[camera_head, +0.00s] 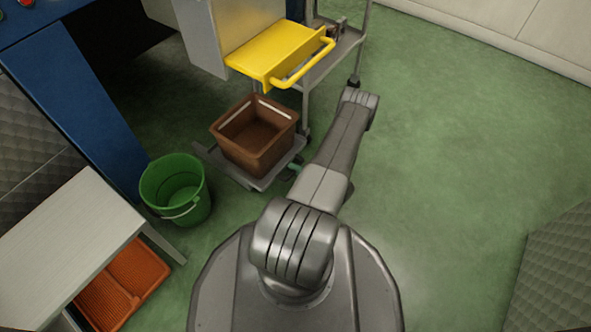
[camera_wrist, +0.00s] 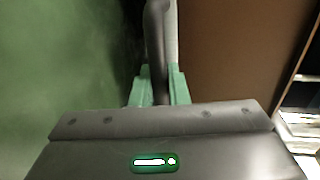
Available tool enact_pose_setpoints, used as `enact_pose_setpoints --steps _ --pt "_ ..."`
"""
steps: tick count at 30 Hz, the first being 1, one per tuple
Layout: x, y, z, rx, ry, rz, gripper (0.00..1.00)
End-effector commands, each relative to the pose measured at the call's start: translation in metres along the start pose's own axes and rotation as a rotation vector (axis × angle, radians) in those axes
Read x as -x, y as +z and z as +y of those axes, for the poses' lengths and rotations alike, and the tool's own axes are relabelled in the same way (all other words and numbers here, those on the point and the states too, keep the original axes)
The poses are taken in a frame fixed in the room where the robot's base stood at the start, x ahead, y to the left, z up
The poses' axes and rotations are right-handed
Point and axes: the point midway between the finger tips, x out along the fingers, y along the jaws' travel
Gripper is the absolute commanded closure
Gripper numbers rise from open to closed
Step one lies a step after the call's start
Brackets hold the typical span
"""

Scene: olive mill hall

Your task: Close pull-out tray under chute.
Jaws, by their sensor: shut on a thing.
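A low grey tray (camera_head: 256,184) stands out near the floor below the grey chute housing (camera_head: 207,38). A brown crate (camera_head: 258,155) sits on it; the crate's wall fills the right of the wrist view (camera_wrist: 235,50). My gripper (camera_wrist: 158,98) has its green fingers shut on a dark grey bar (camera_wrist: 155,45), which seems to be the tray's handle, running alongside a paler grey edge.
A yellow box with a yellow handle (camera_head: 328,48) juts out above the crate. A grey trolley (camera_head: 345,42) stands behind it. A green bucket (camera_head: 176,186) is left of the tray, near a pale table (camera_head: 65,235) and an orange crate (camera_head: 125,285). Green floor is free to the right.

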Motion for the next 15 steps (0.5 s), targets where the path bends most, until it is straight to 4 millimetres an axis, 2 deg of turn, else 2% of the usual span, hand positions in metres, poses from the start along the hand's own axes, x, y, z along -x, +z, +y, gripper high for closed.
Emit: enact_pose_setpoints --steps 5,15 --pt "-0.015 0.0 -0.003 0.002 0.001 -0.004 1.0" --pt "-0.073 0.0 -0.015 0.005 0.001 -0.004 1.0"
